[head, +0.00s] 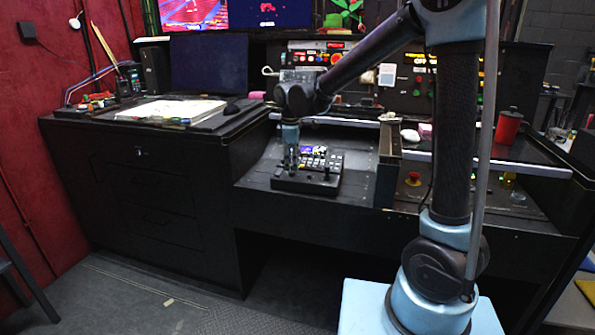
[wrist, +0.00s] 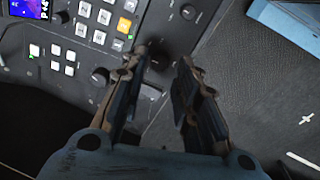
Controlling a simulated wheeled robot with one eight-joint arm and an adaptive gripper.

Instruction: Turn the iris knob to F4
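A black control panel (head: 290,184) with rows of buttons lies on the lowered part of the desk. My gripper (head: 291,163) points down over its left part. In the wrist view my gripper (wrist: 164,58) is open. Its two fingers stand apart, with a dark round knob (wrist: 160,54) between or just beyond the tips. I cannot tell whether they touch it. Another knob (wrist: 189,12) is beyond the fingertips, and one more knob (wrist: 100,76) is beside the left finger. Labels are too small to read, so I cannot tell which is the iris knob.
The panel has white buttons (wrist: 99,37), one lit orange button (wrist: 117,45) and a small blue screen (wrist: 24,9). A red emergency button (head: 413,178) is to the right, past a raised divider (head: 386,165). An open book (head: 170,108) lies on the left desk.

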